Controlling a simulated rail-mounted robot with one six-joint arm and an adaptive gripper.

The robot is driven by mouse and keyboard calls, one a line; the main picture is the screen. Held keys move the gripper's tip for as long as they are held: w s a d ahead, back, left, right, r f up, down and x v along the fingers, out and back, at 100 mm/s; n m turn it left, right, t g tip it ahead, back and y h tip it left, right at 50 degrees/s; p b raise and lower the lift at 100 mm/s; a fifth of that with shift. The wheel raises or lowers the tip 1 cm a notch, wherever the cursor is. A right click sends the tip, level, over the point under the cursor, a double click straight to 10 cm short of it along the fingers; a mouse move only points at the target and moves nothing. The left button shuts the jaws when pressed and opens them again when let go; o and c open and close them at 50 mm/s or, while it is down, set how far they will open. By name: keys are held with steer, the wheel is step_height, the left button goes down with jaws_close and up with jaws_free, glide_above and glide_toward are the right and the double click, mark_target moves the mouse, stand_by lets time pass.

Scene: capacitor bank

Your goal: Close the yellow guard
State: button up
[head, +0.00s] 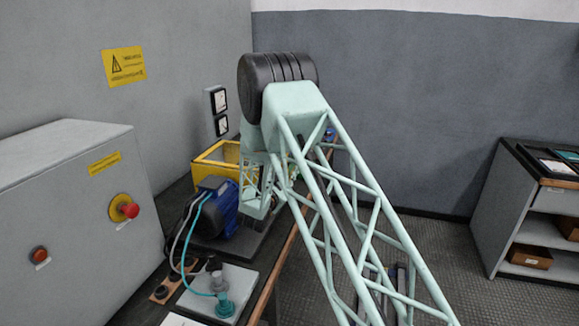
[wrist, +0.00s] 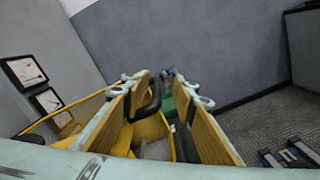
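The yellow guard (head: 218,153) is a yellow-framed box behind the blue motor in the head view, partly hidden by my arm. How far it stands open cannot be told there. In the wrist view, yellow guard parts (wrist: 150,130) show below and between my fingers. My gripper (wrist: 160,80) has two tan-padded fingers spread apart with a clear gap. A black curved piece, perhaps a handle (wrist: 152,100), shows in the gap near the left finger; whether it touches cannot be told. My fingertips are hidden behind my arm in the head view.
A blue motor (head: 216,205) with cables sits in front of the guard on the bench. A grey cabinet (head: 75,215) with red buttons stands at left. Two wall meters (head: 219,112) hang behind.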

steer(key=v, duration=1.2)
steer(key=shift+w, duration=0.1)
